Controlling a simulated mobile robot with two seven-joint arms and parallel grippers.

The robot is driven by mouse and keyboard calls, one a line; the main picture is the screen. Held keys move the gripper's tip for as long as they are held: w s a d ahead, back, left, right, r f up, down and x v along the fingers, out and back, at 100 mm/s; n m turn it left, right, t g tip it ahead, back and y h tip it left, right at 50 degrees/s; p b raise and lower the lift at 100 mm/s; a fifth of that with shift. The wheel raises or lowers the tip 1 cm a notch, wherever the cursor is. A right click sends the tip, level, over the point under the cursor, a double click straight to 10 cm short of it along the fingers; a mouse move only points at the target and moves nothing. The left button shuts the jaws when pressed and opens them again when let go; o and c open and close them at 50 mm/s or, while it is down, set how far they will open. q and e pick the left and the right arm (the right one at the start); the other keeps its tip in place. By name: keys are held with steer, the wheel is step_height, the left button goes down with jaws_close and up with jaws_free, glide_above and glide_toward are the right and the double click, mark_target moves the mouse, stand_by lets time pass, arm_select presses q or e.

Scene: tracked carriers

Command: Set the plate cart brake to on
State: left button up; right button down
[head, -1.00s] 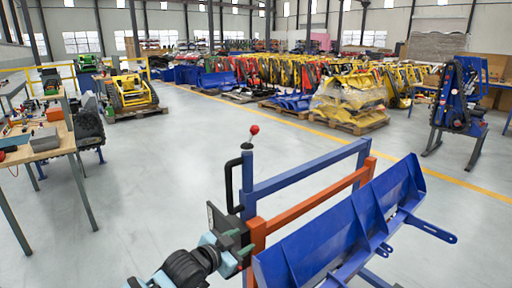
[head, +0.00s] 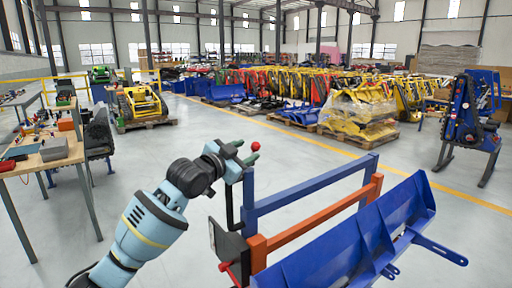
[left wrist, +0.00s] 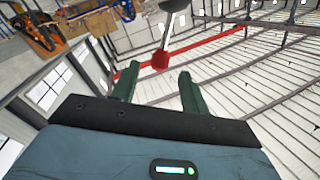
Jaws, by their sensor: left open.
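The plate cart is a blue and orange frame (head: 318,188) with a slanted blue plate (head: 350,245), at the lower right of the head view. In the left wrist view the knob (left wrist: 160,60) lies between or just beyond the fingertips (left wrist: 157,78); contact cannot be told. My right gripper is out of view.
A black handle (head: 230,208) and a dark plate (head: 226,240) stand at the cart's left end, with a small red part (head: 223,266) below. A workbench (head: 45,158) is at the left. A blue machine (head: 468,118) stands at the right. The floor behind the cart is clear.

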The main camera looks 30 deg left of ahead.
mark_target(253, 148)
arm_select(q)
steer(key=shift+w+d, duration=0.15)
steer(key=shift+w, duration=1.2)
steer(key=shift+w+d, duration=0.1)
steer(key=shift+w, duration=1.25)
steer(key=shift+c, duration=0.2)
jaws_close()
